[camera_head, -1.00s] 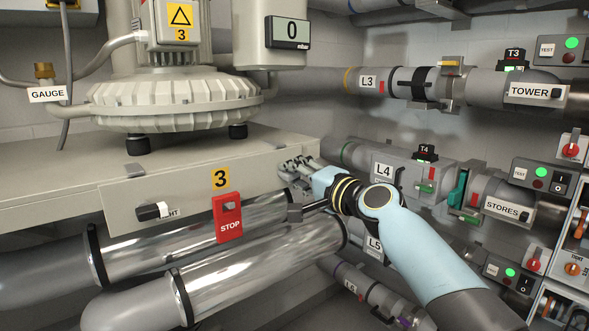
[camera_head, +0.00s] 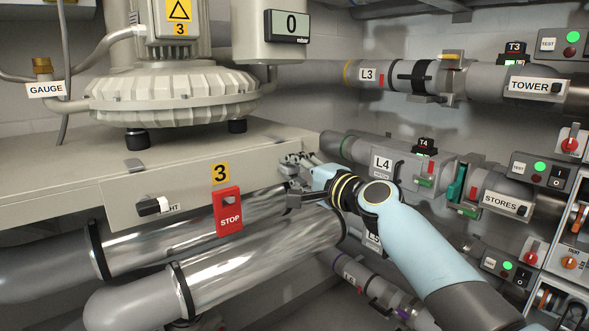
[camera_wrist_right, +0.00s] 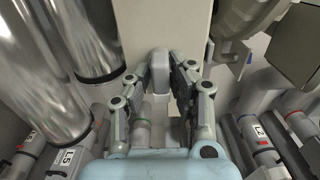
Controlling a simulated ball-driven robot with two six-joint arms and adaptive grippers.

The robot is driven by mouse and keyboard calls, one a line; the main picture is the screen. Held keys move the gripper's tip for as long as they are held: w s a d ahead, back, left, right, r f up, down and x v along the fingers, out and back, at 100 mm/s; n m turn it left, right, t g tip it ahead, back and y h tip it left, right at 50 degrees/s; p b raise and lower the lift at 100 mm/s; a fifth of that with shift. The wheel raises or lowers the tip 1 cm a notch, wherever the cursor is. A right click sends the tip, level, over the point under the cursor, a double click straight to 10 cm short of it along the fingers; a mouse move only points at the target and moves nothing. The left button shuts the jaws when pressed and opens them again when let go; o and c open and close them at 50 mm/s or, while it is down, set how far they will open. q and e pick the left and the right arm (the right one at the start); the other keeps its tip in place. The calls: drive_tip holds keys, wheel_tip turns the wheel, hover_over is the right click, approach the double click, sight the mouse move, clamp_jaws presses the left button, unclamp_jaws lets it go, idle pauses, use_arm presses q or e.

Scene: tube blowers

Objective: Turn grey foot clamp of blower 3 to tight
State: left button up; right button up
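Blower 3 (camera_head: 172,95) stands on a beige base (camera_head: 235,160) with a yellow 3 label on its front. My right gripper (camera_head: 288,180) is at the right end of this base front. In the right wrist view, a grey rounded handle (camera_wrist_right: 160,72) on the beige face lies between the fingers of my right gripper (camera_wrist_right: 157,80). The fingers stand apart, with a gap seeming to show on each side. In the head view my gripper hides this handle. My left gripper is out of view.
Shiny pipes (camera_head: 260,250) run just below the base, with a red STOP tag (camera_head: 229,212) above them. Pipes L3 (camera_head: 369,74) and L4 (camera_head: 383,163) lie to the right. A control panel (camera_head: 570,235) is at the right edge.

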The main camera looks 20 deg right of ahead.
drive_tip(key=o, duration=0.3)
drive_tip(key=shift+s+d, duration=0.1)
drive_tip(key=v, duration=1.1)
drive_tip(key=shift+s, duration=0.4)
drive_tip(key=shift+d, duration=0.1)
